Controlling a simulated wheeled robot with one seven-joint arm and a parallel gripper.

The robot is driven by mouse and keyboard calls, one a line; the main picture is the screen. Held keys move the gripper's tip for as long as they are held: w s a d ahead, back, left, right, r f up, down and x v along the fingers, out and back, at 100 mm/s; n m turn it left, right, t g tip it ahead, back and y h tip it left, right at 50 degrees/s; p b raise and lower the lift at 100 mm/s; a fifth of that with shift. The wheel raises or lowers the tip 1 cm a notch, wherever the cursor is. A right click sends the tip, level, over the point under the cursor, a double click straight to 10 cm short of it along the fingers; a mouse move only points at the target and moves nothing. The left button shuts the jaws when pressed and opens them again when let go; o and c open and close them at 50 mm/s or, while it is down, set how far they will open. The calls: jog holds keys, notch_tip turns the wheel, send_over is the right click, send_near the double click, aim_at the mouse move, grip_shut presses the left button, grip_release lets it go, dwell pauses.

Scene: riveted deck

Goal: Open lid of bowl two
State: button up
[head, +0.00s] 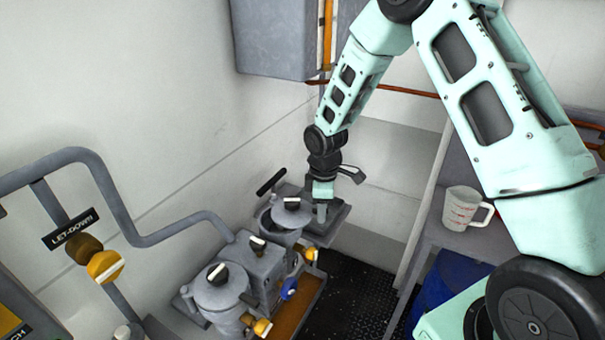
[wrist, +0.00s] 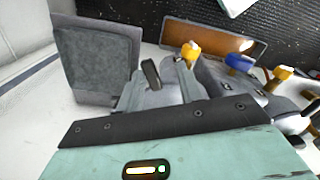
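Two grey lidded bowls stand on a machine. The near bowl's lid (head: 222,291) is also down and has a similar knob (head: 218,272). No label shows which is bowl two. My gripper (head: 322,210) is just right of the far bowl's knob in the head view. In the wrist view my gripper (wrist: 159,88) has its fingers apart, with a dark knob (wrist: 152,74) showing between them. Whether they touch the knob I cannot tell.
A grey plate (wrist: 97,60) shows left of the knob in the wrist view. Yellow (head: 310,254) and blue (head: 288,289) valve handles line the machine's front. A pipe (head: 150,238) runs along the left. A measuring jug (head: 463,208) stands on the right shelf. Dark floor (head: 350,295) is clear.

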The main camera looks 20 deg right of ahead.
jog(key=s+a+m, duration=0.3)
jog(key=a+m, duration=0.2)
jog(key=a, duration=0.1)
notch_tip(320, 180, up, 17)
jog(key=s+a+b, duration=0.2)
jog(key=b, duration=0.2)
jog(key=shift+s, duration=0.15)
